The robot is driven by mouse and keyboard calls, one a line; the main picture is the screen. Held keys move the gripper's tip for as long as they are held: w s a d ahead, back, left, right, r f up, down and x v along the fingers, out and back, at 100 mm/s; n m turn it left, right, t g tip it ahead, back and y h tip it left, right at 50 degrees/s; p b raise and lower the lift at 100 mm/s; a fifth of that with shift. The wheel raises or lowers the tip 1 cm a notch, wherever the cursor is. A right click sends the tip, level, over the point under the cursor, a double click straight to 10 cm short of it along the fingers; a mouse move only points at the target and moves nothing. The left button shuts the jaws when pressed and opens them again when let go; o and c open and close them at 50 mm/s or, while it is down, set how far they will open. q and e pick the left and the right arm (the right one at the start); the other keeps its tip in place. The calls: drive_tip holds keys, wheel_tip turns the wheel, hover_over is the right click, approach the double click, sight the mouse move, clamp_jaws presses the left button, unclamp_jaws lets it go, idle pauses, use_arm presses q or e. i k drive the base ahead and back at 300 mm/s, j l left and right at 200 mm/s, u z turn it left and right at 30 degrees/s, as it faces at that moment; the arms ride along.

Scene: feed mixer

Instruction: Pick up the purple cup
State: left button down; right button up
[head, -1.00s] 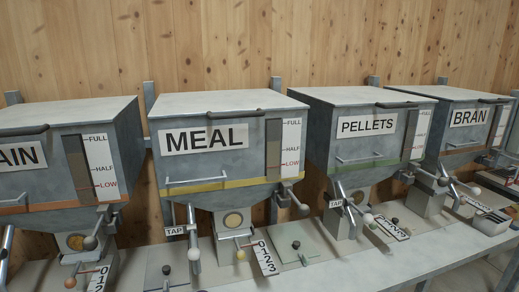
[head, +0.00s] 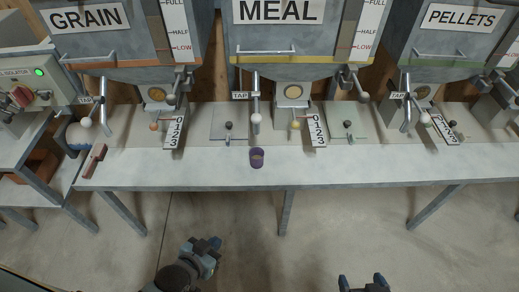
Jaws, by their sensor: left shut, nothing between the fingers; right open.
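The purple cup (head: 257,158) stands upright on the pale bench (head: 215,173), near its front edge and below the MEAL hopper. It has a faint marking on its front, too small to read. My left gripper (head: 212,243) is shut and empty. It is over the floor in front of the bench, lower and to the left of the cup. My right gripper (head: 362,281) is open and empty at the bottom edge of the view, lower and to the right of the cup. Neither gripper touches the cup.
Hoppers marked GRAIN (head: 115,45), MEAL (head: 320,38) and PELLETS (head: 440,50) stand behind, with taps and levers (head: 256,120) hanging close behind the cup. A brown-handled tool (head: 94,160) lies at the bench's left end. The bench front beside the cup is clear.

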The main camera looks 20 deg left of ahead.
sight(256, 154)
drive_tip(key=i+j, duration=0.35)
drive_tip(key=i, duration=0.65)
